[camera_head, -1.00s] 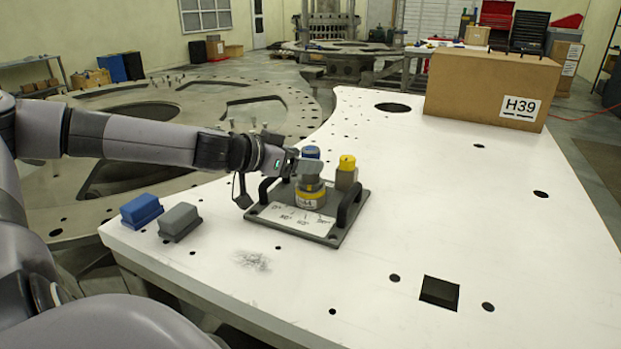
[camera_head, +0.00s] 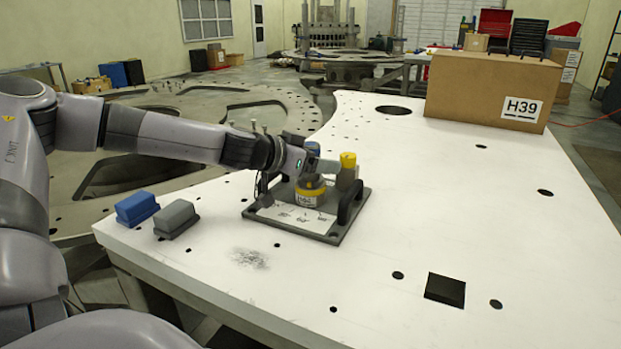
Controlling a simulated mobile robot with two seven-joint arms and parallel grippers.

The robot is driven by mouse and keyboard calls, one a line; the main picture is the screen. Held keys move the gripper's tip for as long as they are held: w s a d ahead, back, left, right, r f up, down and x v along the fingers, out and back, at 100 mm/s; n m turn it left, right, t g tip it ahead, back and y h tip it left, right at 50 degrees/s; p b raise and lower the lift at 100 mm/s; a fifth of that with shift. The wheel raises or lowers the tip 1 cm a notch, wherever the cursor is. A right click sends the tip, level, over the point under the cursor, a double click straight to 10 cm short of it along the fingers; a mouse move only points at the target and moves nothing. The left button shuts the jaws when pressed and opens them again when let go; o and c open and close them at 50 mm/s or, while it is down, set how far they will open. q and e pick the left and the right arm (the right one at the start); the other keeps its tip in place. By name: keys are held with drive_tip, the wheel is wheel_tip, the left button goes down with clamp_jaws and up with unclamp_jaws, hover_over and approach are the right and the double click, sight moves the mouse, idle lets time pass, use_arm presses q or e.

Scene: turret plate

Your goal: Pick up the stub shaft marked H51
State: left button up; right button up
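A dark grey tray (camera_head: 333,232) with two black handles stands on the white plate and holds several stub shafts. The front shaft (camera_head: 309,198) is upright with a yellow band and a white label; its marking is too small to read surely. A yellow-topped shaft (camera_head: 347,162) stands behind it to the right. A blue-topped shaft (camera_head: 312,147) stands at the back, mostly hidden by my gripper. My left gripper (camera_head: 320,166) is just above the front shaft, pointing right; whether its fingers are open or shut is unclear. My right gripper is not in view.
A blue block (camera_head: 137,208) and a grey block (camera_head: 176,219) lie left of the tray. A cardboard box (camera_head: 470,90) marked H39 stands at the back right. The white plate (camera_head: 440,210) has several holes and a dark square (camera_head: 445,289); its right side is mostly clear.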

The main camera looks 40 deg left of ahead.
use_arm(q)
drive_tip(key=c, duration=1.1)
drive_tip(key=shift+w+r, duration=0.1)
clamp_jaws()
